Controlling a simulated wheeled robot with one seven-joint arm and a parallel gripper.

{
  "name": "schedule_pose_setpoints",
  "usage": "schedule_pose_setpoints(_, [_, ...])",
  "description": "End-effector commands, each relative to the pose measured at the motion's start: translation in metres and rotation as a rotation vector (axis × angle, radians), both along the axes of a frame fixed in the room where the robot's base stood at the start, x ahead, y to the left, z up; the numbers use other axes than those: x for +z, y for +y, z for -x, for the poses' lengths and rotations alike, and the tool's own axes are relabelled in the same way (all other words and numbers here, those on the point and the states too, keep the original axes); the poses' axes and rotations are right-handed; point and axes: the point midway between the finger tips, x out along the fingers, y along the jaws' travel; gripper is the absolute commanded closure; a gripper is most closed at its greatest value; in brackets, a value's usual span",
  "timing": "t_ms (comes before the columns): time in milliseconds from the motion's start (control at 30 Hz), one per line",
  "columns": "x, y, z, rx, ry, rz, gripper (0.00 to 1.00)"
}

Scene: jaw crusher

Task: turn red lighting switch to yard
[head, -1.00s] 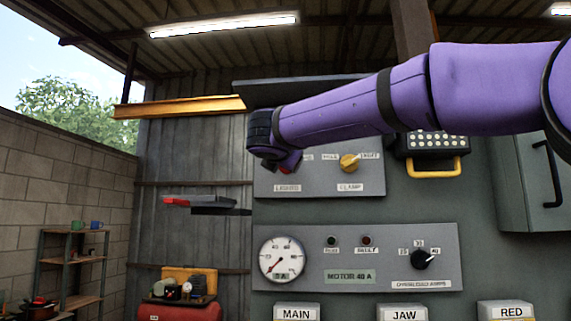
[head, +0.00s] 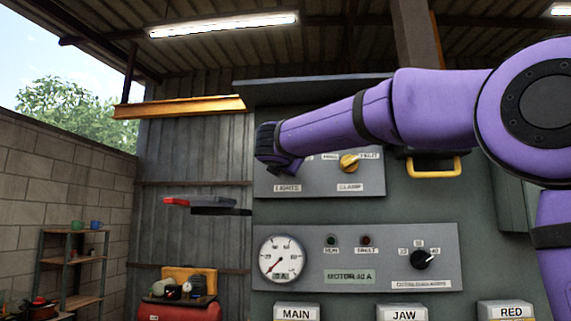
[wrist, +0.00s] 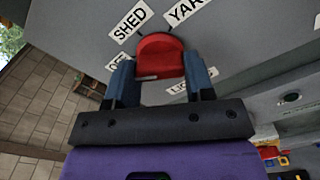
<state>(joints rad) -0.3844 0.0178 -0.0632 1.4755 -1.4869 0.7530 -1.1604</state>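The red lights switch (wrist: 160,58) shows in the wrist view, on a grey panel plate. A SHED label (wrist: 132,20) lies up-left of it, a YARD label (wrist: 188,9) up-right, and a partly covered label, seemingly OFF, to the left. The knob's rounded end faces up between SHED and YARD. My gripper (wrist: 161,75) has one blue finger on each side of the knob, seemingly pressed against it. The labels appear tilted relative to my gripper. In the head view my gripper (head: 278,160) covers the switch above the LIGHTS label (head: 287,188).
A yellow clamp knob (head: 349,162) is just right of my gripper. A lower plate holds a round gauge (head: 282,259) and a black selector (head: 423,260). A yellow handle (head: 433,167) sticks out under my arm. A dark canopy (head: 300,90) overhangs the panel.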

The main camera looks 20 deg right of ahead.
Motion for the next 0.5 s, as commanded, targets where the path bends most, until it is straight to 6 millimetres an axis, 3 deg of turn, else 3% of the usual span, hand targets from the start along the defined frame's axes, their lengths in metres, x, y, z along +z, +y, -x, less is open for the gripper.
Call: schedule_pose_setpoints(500, [-0.0001,-0.0007,0.0,-0.002,-0.046,-0.102,0.75])
